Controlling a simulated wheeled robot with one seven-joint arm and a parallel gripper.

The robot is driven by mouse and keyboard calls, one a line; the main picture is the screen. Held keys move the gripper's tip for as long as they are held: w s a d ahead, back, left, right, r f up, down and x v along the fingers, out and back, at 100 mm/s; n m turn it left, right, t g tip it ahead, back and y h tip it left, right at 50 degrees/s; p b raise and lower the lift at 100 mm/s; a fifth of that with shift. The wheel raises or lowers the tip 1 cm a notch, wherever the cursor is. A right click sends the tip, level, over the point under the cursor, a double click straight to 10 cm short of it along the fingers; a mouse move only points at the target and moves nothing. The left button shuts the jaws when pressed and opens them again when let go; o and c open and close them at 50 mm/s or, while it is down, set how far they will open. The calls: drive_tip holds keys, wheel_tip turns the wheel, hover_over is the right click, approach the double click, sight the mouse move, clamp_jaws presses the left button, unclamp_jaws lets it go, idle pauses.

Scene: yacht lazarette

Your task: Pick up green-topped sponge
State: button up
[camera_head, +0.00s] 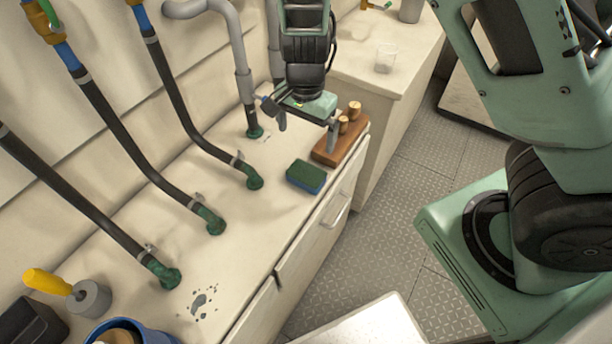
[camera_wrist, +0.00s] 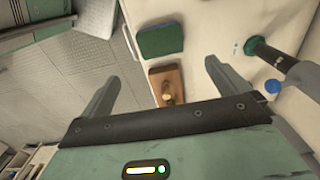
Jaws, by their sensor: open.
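The green-topped sponge (camera_head: 306,177) lies flat on the cream counter, with a dark green top and a blue side. It also shows in the wrist view (camera_wrist: 161,40), beyond the fingertips and between their lines. My gripper (camera_head: 307,134) hangs over the counter behind the sponge, above and beside the wooden block. In the wrist view my gripper (camera_wrist: 162,72) has its two fingers wide apart with nothing held between them. The sponge is apart from the fingers and fully visible.
A wooden block with pegs (camera_head: 332,150) stands close to my gripper. Dark hoses with green fittings (camera_head: 254,180) rise from the counter at left. A blue container (camera_head: 170,334) and a yellow-handled tool (camera_head: 48,281) sit near the front. The counter's right edge drops to the floor.

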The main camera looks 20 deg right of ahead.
drive_tip(key=b, duration=0.2)
hover_over(306, 172)
drive_tip(key=f, duration=1)
drive_tip(key=shift+s+a, duration=0.1)
drive_tip(key=shift+s, duration=0.1)
drive_tip(key=shift+w+f, duration=0.1)
drive_tip(key=shift+f, duration=2.6)
drive_tip(key=c, duration=0.8)
